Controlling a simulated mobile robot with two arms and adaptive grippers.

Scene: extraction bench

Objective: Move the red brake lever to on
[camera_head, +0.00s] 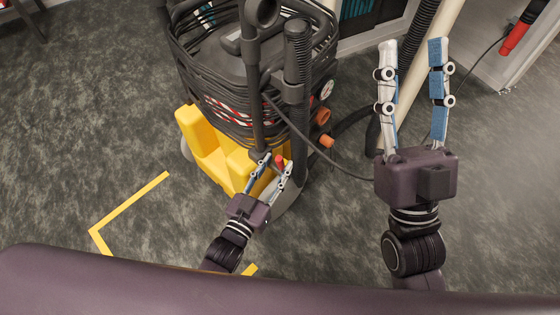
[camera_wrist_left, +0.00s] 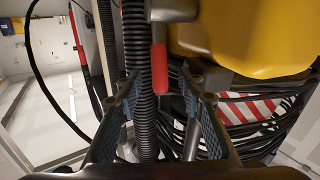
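The red brake lever (camera_head: 280,161) is a small red grip low on the black and yellow extraction machine (camera_head: 205,150). In the left wrist view the lever (camera_wrist_left: 159,69) shows as a red grip on a grey stem. My left gripper (camera_head: 268,163) is open, with its fingertips on either side of the lever's red end. In the left wrist view the fingers (camera_wrist_left: 160,84) stand apart; I cannot tell whether either touches the lever. My right gripper (camera_head: 413,48) is open and empty, to the right of the machine.
A black ribbed hose (camera_head: 298,60) and cables run along the machine near my left gripper. A red and black handle (camera_head: 515,37) on a cord is at the upper right, by a white cabinet (camera_head: 490,70). Yellow floor tape (camera_head: 130,203) lies at the left. Floor at the left is clear.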

